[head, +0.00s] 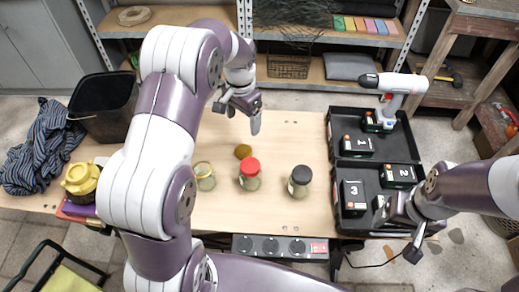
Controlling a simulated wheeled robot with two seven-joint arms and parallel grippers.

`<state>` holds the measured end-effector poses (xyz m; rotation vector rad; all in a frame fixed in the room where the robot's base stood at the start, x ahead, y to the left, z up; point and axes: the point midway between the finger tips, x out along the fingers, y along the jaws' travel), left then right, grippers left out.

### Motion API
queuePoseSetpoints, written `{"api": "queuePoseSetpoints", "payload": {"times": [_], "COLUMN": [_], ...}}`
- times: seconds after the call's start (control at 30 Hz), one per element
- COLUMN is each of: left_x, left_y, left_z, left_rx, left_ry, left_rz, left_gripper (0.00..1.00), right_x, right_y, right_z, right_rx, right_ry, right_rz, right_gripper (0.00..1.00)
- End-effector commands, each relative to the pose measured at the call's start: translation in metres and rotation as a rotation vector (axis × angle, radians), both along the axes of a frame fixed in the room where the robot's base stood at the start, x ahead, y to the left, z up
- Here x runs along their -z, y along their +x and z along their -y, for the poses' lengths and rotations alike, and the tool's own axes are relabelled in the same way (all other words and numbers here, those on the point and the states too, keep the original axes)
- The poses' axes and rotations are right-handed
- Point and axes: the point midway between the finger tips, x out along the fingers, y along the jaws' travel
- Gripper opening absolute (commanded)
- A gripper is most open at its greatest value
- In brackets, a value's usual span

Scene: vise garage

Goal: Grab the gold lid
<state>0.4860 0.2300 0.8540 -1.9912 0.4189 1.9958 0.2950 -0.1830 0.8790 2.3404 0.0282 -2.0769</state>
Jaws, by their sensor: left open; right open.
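The gold lid (243,151) lies flat on the wooden table (275,212), apart from the jars. A glass jar with a yellowish rim (204,176) stands just left of and nearer than the lid. A red-lidded jar (250,174) stands in front of the lid, and a black-lidded jar (300,181) stands further right. My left gripper (237,117) is open and empty, above and beyond the gold lid. My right gripper (397,236) is open beside the near right part of the black tray.
A black tray (343,123) with numbered battery boxes and a white drill (394,88) takes up the table's right side. A power strip (280,247) runs along the near edge. A black bin (103,105), a striped cloth (42,150) and a yellow object (81,178) are at left.

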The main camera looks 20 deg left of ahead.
Motion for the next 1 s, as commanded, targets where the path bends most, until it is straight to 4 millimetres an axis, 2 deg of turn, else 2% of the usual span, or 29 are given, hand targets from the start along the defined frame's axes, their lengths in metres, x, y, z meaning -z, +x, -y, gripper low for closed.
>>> {"api": "queuePoseSetpoints", "payload": {"times": [0.2,0.37,0.6,0.7,0.9,0.97,1.0], "left_x": [0.050,0.070,0.112,0.121,0.121,0.121,0.121], "left_y": [-0.001,-0.001,-0.008,-0.008,-0.007,-0.007,-0.007], "left_z": [0.000,0.000,0.001,0.001,0.001,0.001,0.001], "left_rx": [0.007,0.006,0.005,0.005,0.005,0.005,0.005], "left_ry": [0.000,0.000,0.000,0.001,0.000,0.000,0.000], "left_rz": [-0.002,0.000,0.001,0.001,0.003,0.003,0.003], "left_gripper": [0.86,0.86,0.86,0.86,0.86,0.69,0.56], "right_x": [0.006,0.007,0.011,0.011,0.011,0.011,0.011], "right_y": [0.000,0.000,0.000,0.000,0.000,0.000,0.000], "right_z": [0.000,0.000,0.000,0.000,0.000,0.000,0.000], "right_rx": [0.000,0.000,0.000,0.000,0.000,0.000,0.000], "right_ry": [0.000,0.000,0.000,0.000,0.000,0.000,0.000], "right_rz": [0.000,0.000,0.000,0.000,0.000,0.000,0.000], "right_gripper": [0.79,0.79,0.79,0.79,0.79,0.79,0.79]}}
